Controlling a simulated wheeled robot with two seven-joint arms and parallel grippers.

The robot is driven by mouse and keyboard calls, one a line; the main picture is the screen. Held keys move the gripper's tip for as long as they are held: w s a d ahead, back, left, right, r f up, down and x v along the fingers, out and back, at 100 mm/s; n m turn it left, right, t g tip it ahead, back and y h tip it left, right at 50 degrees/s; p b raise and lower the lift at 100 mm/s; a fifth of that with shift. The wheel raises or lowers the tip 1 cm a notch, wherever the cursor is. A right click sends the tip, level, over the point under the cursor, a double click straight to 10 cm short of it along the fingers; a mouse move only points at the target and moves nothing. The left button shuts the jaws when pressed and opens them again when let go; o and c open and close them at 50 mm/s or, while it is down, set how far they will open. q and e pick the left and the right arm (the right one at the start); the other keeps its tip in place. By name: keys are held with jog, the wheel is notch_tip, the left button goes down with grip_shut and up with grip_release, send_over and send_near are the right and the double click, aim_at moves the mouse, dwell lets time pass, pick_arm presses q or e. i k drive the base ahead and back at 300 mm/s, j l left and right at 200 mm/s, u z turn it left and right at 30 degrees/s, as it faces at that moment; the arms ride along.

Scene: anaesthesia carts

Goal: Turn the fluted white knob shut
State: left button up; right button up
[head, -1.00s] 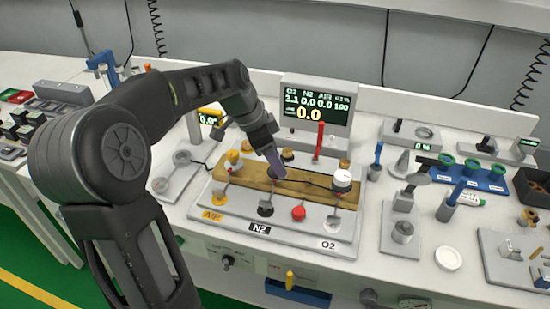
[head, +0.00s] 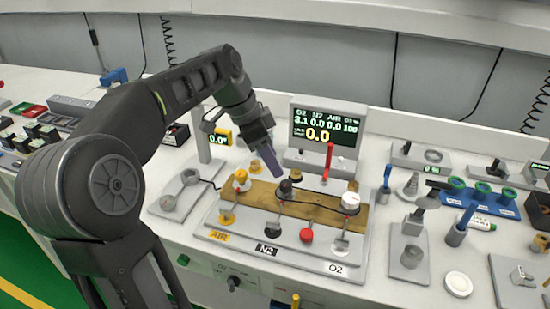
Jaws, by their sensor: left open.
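The white knob (head: 350,202) stands at the right end of a wooden block, on the O2 side of the flow panel. Whether its sides are fluted is too small to tell. My left gripper (head: 271,176) is open and empty. It points down above the block, just left of a dark knob (head: 286,189) in the N2 position, and well left of the white knob. A yellow knob (head: 241,180) stands at the AIR end. The display (head: 326,127) behind reads 3.1, 0.0, 0.0, 100 and a large 0.0. My right gripper is out of view.
A red upright lever (head: 329,158) stands behind the block, between the dark and white knobs. A red knob (head: 306,236) sits in front of the block. A thin dark cable runs over the block. A blue-topped post (head: 386,178) stands to the right.

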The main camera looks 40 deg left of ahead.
aim_at(351, 201)
jog(key=k, duration=1)
